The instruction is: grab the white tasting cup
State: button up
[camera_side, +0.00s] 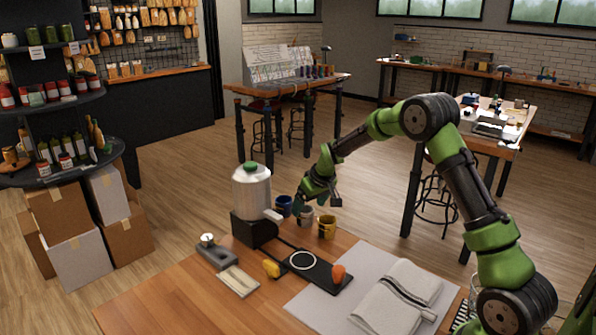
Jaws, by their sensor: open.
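The white tasting cup (307,215) is small and pale. It stands near the far edge of the wooden table, between a blue cup (284,206) on its left and a yellow cup (327,227) on its right. My gripper (318,204) is open and points down, just above and around the level of the cup's rim. One finger is at the cup's left and the other is to its upper right. I cannot tell whether either finger touches the cup. The gripper partly hides the cup's top.
In front lies a black board (322,271) with a white ring, and an orange item (338,273). Folded towels (400,297) lie at the right. The front left table (170,305) is clear.

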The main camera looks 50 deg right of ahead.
aim_at(306, 210)
jog(key=shift+x, duration=2.8)
jog(key=shift+d+r, duration=0.1)
jog(key=shift+d, duration=0.05)
jog(key=shift+c, duration=0.3)
jog(key=c, duration=1)
jog(key=shift+c, duration=0.2)
